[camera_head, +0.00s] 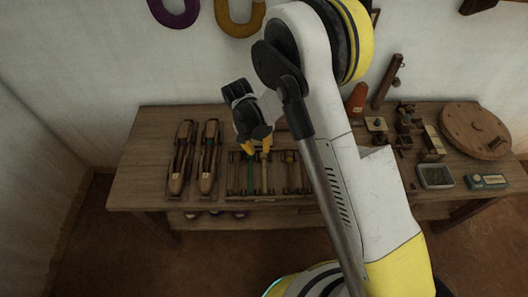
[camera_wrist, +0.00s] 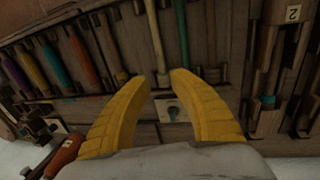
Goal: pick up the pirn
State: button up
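Several slim pirns lie side by side in a wooden rack (camera_head: 235,190) on the bench; I cannot tell which one the task means. A green pirn (camera_head: 250,178) and a pale yellow one (camera_head: 265,177) lie below my gripper (camera_head: 256,148) in the head view. In the wrist view my gripper (camera_wrist: 161,77) has its two yellow fingers spread with nothing between them. The pale yellow pirn (camera_wrist: 155,40) and the green pirn (camera_wrist: 184,40) lie beyond the fingertips. My arm hides part of the rack.
Two wooden shuttles (camera_head: 180,160) lie left of the rack. At the right of the bench (camera_head: 140,145) are a round wooden disc (camera_head: 474,128), a grey tray (camera_head: 436,178), a small teal box (camera_head: 487,181) and small wooden blocks. An orange cone (camera_head: 357,98) stands near the wall.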

aim_at(263, 164)
jog(key=f, duration=0.1)
jog(key=f+b, duration=0.1)
jog(key=f, duration=0.1)
jog(key=d+f, duration=0.1)
jog(key=f, duration=0.1)
jog(key=shift+s+b, duration=0.3)
jog(key=shift+b, duration=0.1)
jog(key=f+b, duration=0.2)
jog(key=f, duration=0.1)
jog(key=f+b, duration=0.1)
jog(key=f, duration=0.1)
jog(key=shift+s+d+f, duration=0.1)
jog(key=shift+d+f, duration=0.05)
jog(key=shift+d, duration=0.2)
grip_shut()
